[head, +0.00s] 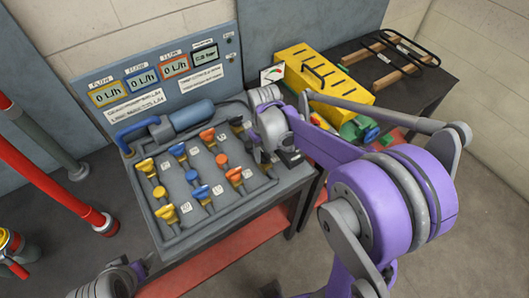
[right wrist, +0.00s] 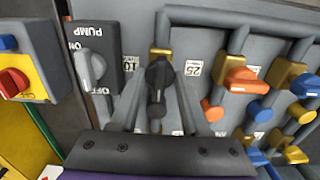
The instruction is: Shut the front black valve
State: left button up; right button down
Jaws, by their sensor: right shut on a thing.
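The black valve handle (right wrist: 158,78) shows in the right wrist view below a brass fitting, beside the tag "10". It points along its pipe. My right gripper (right wrist: 158,108) is shut on this handle, one finger on each side. In the head view my right gripper (head: 268,150) is at the right end of the front valve row and hides this valve. Another black valve (head: 237,121) shows just behind it in the back row. Part of my left arm's end (head: 110,282) shows at the bottom left; its fingers cannot be made out clearly.
Orange (head: 235,175), blue (head: 200,192) and yellow (head: 167,214) valves stand to the left in the front row. A PUMP switch (right wrist: 92,68) is close beside the gripper. A yellow box (head: 325,80) sits on the dark table at right. Red pipes (head: 50,185) stand at left.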

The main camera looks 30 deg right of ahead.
pick_arm(q)
jog(key=shift+f, duration=0.1)
pick_arm(e)
jog(key=m+b, duration=0.1)
jog(key=m, duration=0.2)
jog(key=shift+m, duration=0.4)
jog(key=m, duration=0.4)
jog(key=shift+m+b, duration=0.3)
jog(key=shift+b, duration=0.1)
jog(key=m, duration=0.4)
jog(key=shift+b, duration=0.35)
pick_arm(q)
jog(key=f, duration=0.2)
jog(key=s+f, duration=0.1)
jog(key=shift+s+f, duration=0.15)
jog(key=shift+f, duration=0.25)
pick_arm(e)
jog(key=m, duration=0.5)
jog(key=shift+m, duration=0.3)
jog(key=shift+c, duration=1.9)
grip_release()
